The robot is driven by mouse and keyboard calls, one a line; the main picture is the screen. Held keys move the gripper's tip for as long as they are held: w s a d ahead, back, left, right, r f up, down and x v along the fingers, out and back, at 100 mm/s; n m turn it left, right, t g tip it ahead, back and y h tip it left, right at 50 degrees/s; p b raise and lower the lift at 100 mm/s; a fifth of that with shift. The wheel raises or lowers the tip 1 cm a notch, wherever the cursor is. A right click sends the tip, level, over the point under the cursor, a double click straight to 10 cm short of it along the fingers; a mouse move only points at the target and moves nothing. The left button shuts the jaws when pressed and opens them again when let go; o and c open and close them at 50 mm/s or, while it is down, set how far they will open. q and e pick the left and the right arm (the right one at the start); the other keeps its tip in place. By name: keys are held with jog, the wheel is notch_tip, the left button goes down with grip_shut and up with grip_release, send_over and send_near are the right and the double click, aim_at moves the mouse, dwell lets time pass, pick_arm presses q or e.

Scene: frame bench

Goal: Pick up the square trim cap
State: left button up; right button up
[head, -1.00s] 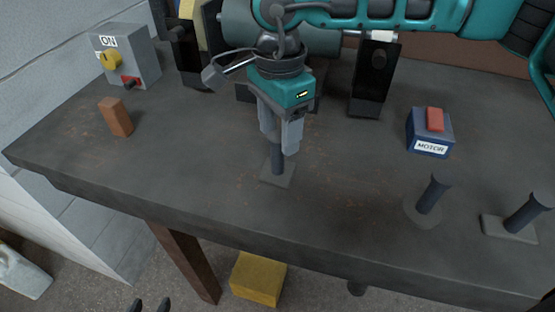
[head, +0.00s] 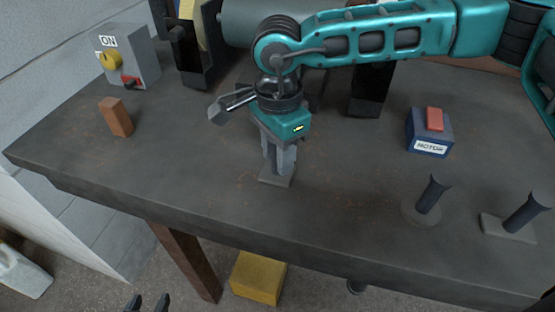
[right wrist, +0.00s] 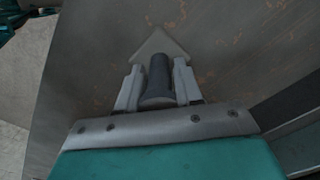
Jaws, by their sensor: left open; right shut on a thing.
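The square trim cap (head: 276,181) has a flat grey square base and a dark cylindrical post. Its base appears to rest on the bench top; I cannot tell if there is a gap under it. My right gripper (head: 279,165) points down from above and is shut on the post. The right wrist view shows the post (right wrist: 158,78) between the two fingers, with a corner of the base beyond. My left gripper (head: 148,301) shows only its dark fingertips at the bottom edge, apart and empty, in front of the bench.
On the bench (head: 200,170), a round-based cap (head: 428,200) and another cap with an angular base (head: 522,215) stand at right. A MOTOR switch box (head: 429,135) is behind them. A brown block (head: 116,117) and grey ON box (head: 133,58) are at left. A yellow block (head: 258,278) lies below.

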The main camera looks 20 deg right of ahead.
jog(key=c, duration=0.4)
jog(key=shift+r, duration=0.1)
